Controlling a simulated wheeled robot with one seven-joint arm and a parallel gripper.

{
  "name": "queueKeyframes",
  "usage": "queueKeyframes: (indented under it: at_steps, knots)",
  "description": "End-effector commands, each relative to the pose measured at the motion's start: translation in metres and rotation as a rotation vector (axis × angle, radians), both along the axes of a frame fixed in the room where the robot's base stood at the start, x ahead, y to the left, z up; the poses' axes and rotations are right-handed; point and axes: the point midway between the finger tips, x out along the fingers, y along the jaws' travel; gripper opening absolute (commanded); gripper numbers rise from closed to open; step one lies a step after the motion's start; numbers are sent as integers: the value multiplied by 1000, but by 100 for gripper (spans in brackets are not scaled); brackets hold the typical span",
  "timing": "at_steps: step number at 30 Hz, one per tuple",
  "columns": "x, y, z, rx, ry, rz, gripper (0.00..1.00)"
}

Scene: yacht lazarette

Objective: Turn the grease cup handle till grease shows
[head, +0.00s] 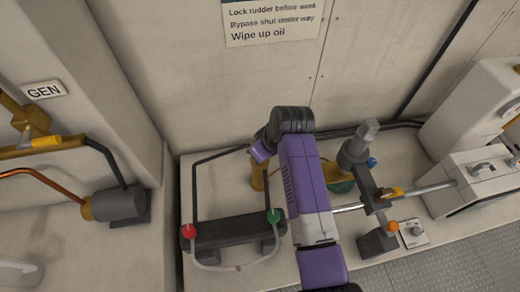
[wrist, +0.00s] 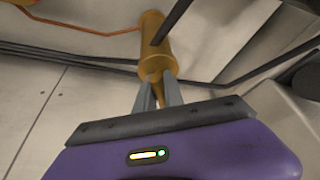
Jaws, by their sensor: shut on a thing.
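The grease cup (wrist: 156,42) is a brass-yellow cylinder in the wrist view, at top centre. Its narrower near end, which looks like the handle (wrist: 155,76), sits between my fingers. My gripper (wrist: 158,92) is shut on this end; the fingers hide its sides. In the head view the brass cup (head: 257,178) shows partly behind my purple arm, left of it. My gripper (head: 261,153) is at its top there, and the grip is mostly hidden. No grease can be made out in either view.
A dark cylinder with red (head: 188,231) and green (head: 273,216) fittings lies in front of the cup. A steel rod and tiller fitting (head: 368,165) stand to the right of my arm. Dark pipes (wrist: 95,57) run close around the cup.

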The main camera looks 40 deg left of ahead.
Motion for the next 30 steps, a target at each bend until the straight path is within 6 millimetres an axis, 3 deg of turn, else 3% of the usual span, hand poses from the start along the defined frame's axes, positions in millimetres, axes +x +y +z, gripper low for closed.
queueKeyframes:
  at_steps: [30]
  knots:
    - [0, 3, 1, 3, -2, -961, 0]
